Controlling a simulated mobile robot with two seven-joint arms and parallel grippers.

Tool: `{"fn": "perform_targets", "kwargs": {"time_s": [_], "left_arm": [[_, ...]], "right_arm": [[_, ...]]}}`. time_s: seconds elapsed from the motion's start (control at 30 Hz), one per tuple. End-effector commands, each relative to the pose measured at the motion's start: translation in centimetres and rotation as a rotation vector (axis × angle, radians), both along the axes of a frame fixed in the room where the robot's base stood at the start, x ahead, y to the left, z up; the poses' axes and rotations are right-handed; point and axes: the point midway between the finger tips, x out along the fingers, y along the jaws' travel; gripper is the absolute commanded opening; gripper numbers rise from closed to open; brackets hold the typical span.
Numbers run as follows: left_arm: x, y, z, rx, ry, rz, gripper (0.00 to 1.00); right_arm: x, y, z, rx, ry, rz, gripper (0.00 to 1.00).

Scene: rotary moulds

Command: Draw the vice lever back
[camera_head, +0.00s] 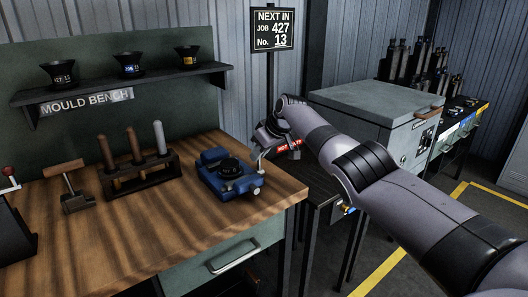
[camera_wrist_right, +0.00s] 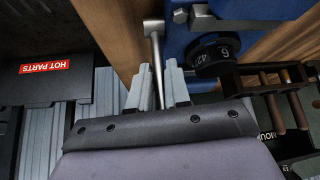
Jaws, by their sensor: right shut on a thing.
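The blue vice (camera_head: 232,184) sits on the wooden bench near its right front corner, and its blue body also shows at the top of the wrist view (camera_wrist_right: 180,38). A black round mould (camera_head: 230,168) with white digits sits in it; it also shows in the wrist view (camera_wrist_right: 214,54). The silver vice lever (camera_wrist_right: 155,52) stands out beside the vice's blue body. My right gripper (camera_wrist_right: 159,82) has its two grey fingers on either side of the lever, shut on it. In the head view this gripper (camera_head: 266,143) is at the vice's right side. My left gripper is out of view.
A rack (camera_head: 140,177) with several handled tools and a wooden-handled tool (camera_head: 72,188) stand left of the vice. A shelf (camera_head: 125,83) holds three black cups. A low dark table with a red "HOT PARTS" label (camera_wrist_right: 45,67) and a grey cabinet (camera_head: 372,108) stand right of the bench.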

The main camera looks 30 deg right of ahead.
Motion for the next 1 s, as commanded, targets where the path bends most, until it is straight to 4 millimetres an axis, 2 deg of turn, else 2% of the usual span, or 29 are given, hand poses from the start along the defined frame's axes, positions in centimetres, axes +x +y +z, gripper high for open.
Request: {"fn": "perform_targets", "kwargs": {"time_s": [0.03, 0.63, 0.67, 0.7, 1.0], "left_arm": [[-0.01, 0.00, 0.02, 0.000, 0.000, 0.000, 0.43], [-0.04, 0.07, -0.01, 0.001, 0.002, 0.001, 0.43], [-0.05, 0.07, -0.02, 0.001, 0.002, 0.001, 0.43], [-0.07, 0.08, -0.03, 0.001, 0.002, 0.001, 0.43], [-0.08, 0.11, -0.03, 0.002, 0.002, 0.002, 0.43]], "right_arm": [[0.36, 0.30, 0.73, 0.000, -0.013, 0.000, 0.00], [0.45, 0.53, 0.85, -0.003, -0.006, 0.000, 0.00], [0.45, 0.53, 0.87, -0.003, -0.006, 0.000, 0.27], [0.46, 0.53, 0.87, -0.003, -0.007, 0.000, 0.38], [0.23, 0.41, 0.42, -0.003, 0.004, -0.001, 0.38]]}}
